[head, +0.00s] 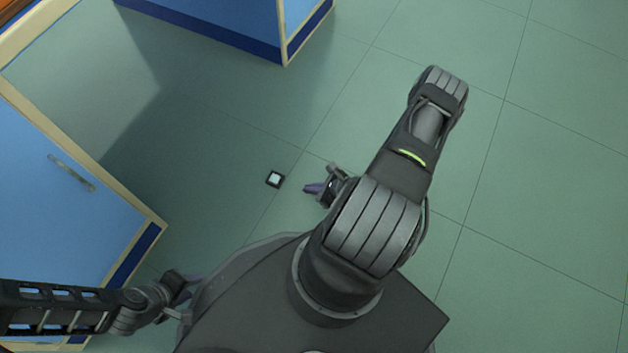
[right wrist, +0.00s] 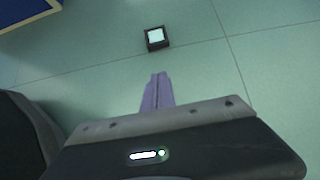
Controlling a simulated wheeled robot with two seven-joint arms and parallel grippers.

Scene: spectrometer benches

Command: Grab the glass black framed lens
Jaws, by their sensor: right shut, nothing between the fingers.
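The black framed lens (head: 275,179) is a small square with a dark frame and a pale glass centre. It lies on the green floor, left of my right gripper (head: 313,188) in the head view. In the right wrist view the lens (right wrist: 155,38) is beyond the tips of my right gripper (right wrist: 158,76), with a gap of floor between them. The purple fingers of the right gripper are together and empty.
A blue cabinet (head: 70,200) with a handle stands at the left. The tiled floor (head: 540,160) around the lens and to the right is clear.

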